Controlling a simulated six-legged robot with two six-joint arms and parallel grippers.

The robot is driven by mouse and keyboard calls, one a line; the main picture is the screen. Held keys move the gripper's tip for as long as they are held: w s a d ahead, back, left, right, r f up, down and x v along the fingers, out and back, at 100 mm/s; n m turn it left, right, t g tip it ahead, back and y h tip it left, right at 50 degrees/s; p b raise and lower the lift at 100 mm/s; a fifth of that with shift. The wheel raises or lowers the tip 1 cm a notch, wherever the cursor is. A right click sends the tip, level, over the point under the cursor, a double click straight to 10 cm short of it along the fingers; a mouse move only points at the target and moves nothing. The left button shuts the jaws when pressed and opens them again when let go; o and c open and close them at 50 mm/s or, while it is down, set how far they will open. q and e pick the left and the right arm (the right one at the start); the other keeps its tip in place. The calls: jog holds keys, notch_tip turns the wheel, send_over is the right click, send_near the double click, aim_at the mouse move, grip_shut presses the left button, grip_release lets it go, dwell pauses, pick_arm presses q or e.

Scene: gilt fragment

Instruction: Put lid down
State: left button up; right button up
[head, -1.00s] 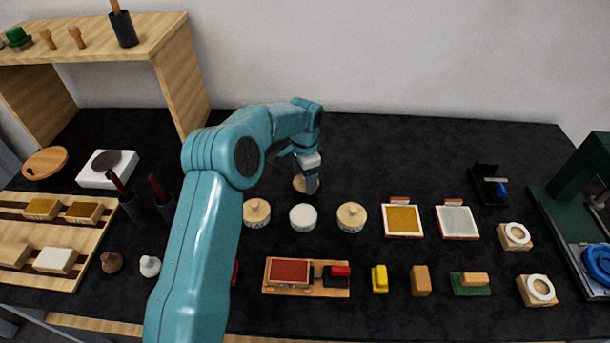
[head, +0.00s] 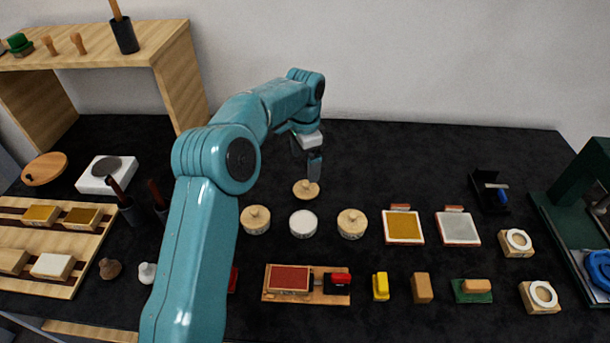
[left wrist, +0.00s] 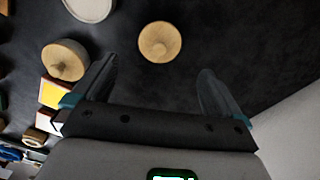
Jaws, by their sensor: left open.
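The lid (head: 306,189) is a round pale wooden disc with a small knob, lying on the black table behind the row of round pots. It also shows in the left wrist view (left wrist: 160,42), beyond and between the fingers. My left gripper (head: 314,168) is open and empty, above the lid and apart from it. The white round pot (head: 303,223) stands in front of the lid with no wooden lid on top; part of it shows at the top of the left wrist view (left wrist: 90,7). My right gripper is not in view.
Lidded wooden pots stand left (head: 256,219) and right (head: 351,223) of the white pot. A yellow pad (head: 403,227) and a grey pad (head: 458,228) lie further right. A red pad on a wooden board (head: 289,278) lies in front. The table behind the lid is clear.

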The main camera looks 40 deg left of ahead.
pick_arm(q)
jog(key=shift+r, duration=1.7)
jog(key=shift+f, duration=0.1)
jog(key=shift+s, duration=0.1)
